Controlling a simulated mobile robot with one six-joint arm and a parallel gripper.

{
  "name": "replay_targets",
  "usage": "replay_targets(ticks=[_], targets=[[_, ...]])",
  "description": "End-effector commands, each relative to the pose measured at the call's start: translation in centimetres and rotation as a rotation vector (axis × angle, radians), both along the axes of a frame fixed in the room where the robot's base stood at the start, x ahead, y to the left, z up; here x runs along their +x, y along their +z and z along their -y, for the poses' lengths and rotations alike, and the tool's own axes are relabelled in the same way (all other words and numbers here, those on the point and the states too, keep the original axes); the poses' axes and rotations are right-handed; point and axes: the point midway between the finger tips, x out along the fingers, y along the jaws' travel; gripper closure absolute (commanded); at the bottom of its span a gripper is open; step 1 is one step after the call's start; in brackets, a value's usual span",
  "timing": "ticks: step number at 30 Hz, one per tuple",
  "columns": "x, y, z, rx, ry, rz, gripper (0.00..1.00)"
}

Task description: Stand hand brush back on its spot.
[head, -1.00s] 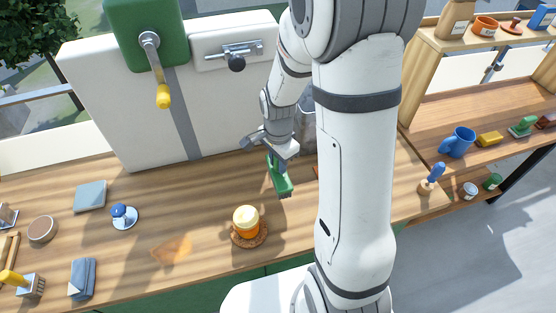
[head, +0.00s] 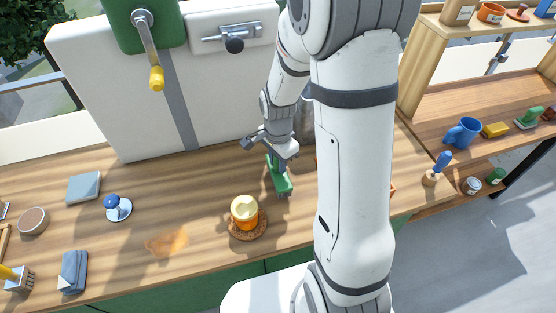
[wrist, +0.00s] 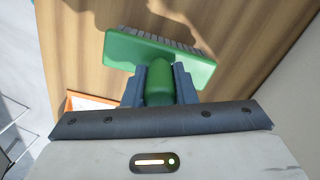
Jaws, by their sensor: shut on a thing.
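The green hand brush (head: 279,178) is in my gripper (head: 276,154), over the wooden counter left of my arm in the head view. In the wrist view, the gripper (wrist: 160,86) is shut on its green handle, and the wide green head (wrist: 135,50) with grey bristles (wrist: 158,38) lies beyond the fingertips. I cannot tell whether the bristles touch the counter. A white patch with an orange border (wrist: 90,102) shows at the lower left of the wrist view, partly hidden by the gripper. Whether it is the brush's spot is unclear.
A yellow-topped orange jar (head: 244,211) stands on a round brown mat (head: 248,235), near the brush. An amber smear (head: 167,243) lies on the counter (head: 200,190). A white panel (head: 90,80) with a crank stands behind. My arm hides the counter's right part.

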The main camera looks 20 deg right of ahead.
Motion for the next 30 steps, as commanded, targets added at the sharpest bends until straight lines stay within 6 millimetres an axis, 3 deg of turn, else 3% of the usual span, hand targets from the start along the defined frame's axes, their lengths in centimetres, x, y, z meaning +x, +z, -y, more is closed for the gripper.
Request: replay_targets(ticks=[30], targets=[[0.0, -1.2, 0.0, 0.000, 0.000, 0.000, 1.00]])
